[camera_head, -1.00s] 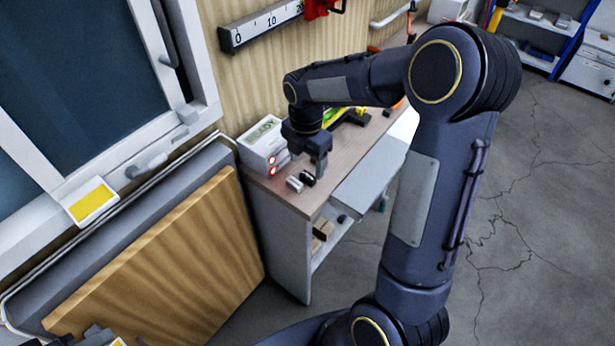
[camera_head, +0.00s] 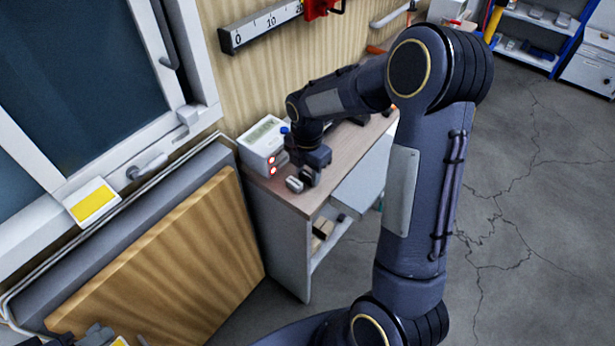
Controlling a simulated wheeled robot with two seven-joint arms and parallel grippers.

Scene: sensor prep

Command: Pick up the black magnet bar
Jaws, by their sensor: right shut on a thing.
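My right gripper (camera_head: 308,182) points down at the near end of the workbench top, where the black magnet bar lay. It is shut on the black magnet bar, which the fingers and wrist now almost wholly hide. A pale silver bar (camera_head: 294,184) lies just left of the fingers, on the bench. I cannot tell whether the bar is clear of the bench top.
A white box with a display (camera_head: 262,140) stands close behind and left of the gripper. The workbench (camera_head: 345,150) runs away to the back, partly behind my right arm. A wooden panel (camera_head: 165,265) leans at the left. Grey floor (camera_head: 530,220) is open at right.

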